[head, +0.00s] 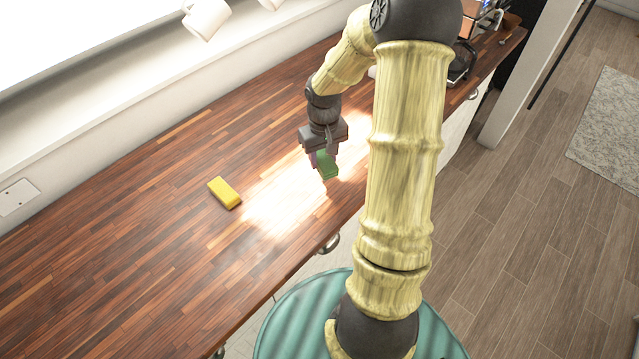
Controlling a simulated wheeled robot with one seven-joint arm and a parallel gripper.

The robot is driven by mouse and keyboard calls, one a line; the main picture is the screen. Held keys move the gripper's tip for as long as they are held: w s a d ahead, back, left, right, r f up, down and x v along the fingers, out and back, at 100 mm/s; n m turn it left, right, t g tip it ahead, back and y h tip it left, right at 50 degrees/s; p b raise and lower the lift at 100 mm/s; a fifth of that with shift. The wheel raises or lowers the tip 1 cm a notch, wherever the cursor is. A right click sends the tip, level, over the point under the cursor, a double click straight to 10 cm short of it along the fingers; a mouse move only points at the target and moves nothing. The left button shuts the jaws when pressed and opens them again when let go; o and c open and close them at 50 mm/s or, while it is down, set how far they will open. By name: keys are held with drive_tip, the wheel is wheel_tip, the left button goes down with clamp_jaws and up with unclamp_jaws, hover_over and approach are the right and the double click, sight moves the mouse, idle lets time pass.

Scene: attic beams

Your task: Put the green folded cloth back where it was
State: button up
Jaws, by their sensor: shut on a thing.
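The green folded cloth (327,167) is a small green block between the fingers of my gripper (322,160). My gripper points down over the wooden counter and is shut on the cloth. The cloth hangs below the fingers, near the sunlit patch of the counter; whether it touches the surface I cannot tell. Part of the cloth is hidden by the fingers.
A yellow block (225,193) lies on the wooden counter (130,240) left of my gripper. Bare counter surrounds it. A dark appliance (461,62) stands at the far right end. A wall with a socket plate (17,197) runs along the back.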

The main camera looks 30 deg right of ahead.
drive_tip(key=shift+s+d+f, duration=0.15)
drive_tip(key=shift+s+f, duration=0.05)
drive_tip(key=shift+s, duration=0.35)
hover_over(325, 190)
wheel_tip(325, 190, down, 6)
drive_tip(key=shift+r+p, duration=0.1)
drive_tip(key=shift+p, duration=0.2)
drive_tip(key=shift+f, duration=1.9)
drive_tip(key=o, duration=0.9)
